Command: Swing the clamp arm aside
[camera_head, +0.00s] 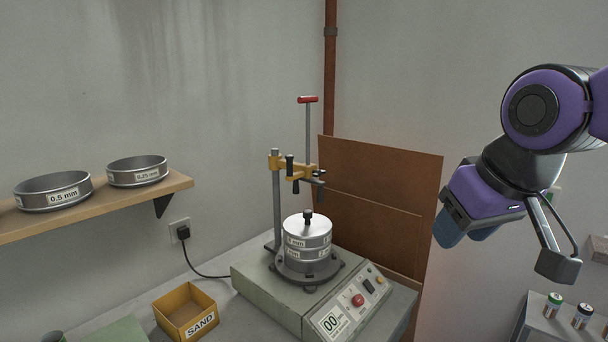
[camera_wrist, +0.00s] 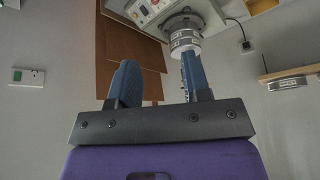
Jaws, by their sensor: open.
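The yellow clamp arm (camera_head: 295,169) is mounted on a grey upright post (camera_head: 277,205) and reaches over the sieve stack. A rod with a red T-handle (camera_head: 308,100) rises from it, and dark knobs sit on it. The lidded metal sieve stack (camera_head: 308,238) stands on the shaker (camera_head: 300,298) below; it also shows in the wrist view (camera_wrist: 186,36). The clamp arm cannot be made out in the wrist view. My gripper (camera_head: 507,253) is open and empty, in the air to the right of the shaker, well apart from the clamp. Its blue-padded fingers (camera_wrist: 157,80) are spread.
A wooden shelf (camera_head: 95,206) at left holds two loose sieves. A yellow SAND box (camera_head: 186,311) sits on the bench left of the shaker. Brown boards (camera_head: 380,190) lean behind the shaker. The air between gripper and clamp looks clear.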

